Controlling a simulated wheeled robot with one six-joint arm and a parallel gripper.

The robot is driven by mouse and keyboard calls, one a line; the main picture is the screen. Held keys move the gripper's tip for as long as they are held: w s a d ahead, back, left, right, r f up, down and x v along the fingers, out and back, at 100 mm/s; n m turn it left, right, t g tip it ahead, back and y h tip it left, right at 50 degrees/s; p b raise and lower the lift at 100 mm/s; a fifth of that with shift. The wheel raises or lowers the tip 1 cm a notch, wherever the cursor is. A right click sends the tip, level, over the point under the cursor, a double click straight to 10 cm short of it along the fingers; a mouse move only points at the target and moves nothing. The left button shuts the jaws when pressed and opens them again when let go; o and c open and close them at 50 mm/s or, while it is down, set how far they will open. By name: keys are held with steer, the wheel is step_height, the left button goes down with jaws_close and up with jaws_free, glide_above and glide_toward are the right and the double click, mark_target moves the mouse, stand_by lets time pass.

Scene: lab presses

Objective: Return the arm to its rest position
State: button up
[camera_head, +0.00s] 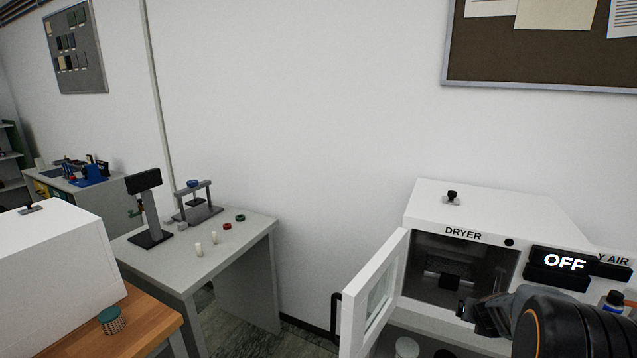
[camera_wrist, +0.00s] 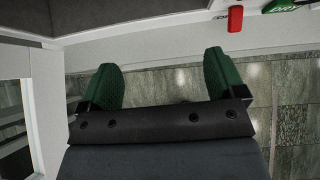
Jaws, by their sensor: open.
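My gripper (camera_head: 472,312) is in front of the open dryer (camera_head: 462,208), at the right of the head view. Its two green-padded fingers stand apart with nothing between them in the wrist view (camera_wrist: 163,80). My dark arm comes in from the lower right corner and hides part of the dryer's front. The dryer door (camera_head: 375,292) stands open to the left, and the chamber holds a dark rack-like shape (camera_head: 441,281). I cannot tell whether the fingertips are inside the opening or just outside it.
The dryer's display (camera_head: 562,262) reads OFF. A red button (camera_wrist: 235,18) and a green one (camera_wrist: 284,5) show in the wrist view. A grey table (camera_head: 215,262) with a small press (camera_head: 196,203) stands left. Floor between table and dryer is clear.

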steer(key=s+a+n+g+y, duration=0.2)
steer(key=s+a+n+y, duration=0.3)
steer(key=n, duration=0.8)
steer(key=s+a+n+g, duration=0.25)
steer(key=a+n, duration=0.55)
steer(key=n, duration=0.4)
steer(key=s+a+r+n+h, duration=0.1)
steer(key=s+a+r+n, duration=0.6)
steer(key=s+a+n, duration=0.4)
steer(key=s+n, duration=0.1)
steer(key=n, duration=0.4)
steer(key=shift+s+r+t, duration=0.2)
steer(key=shift+r+t, duration=0.15)
steer(key=shift+a, duration=0.1)
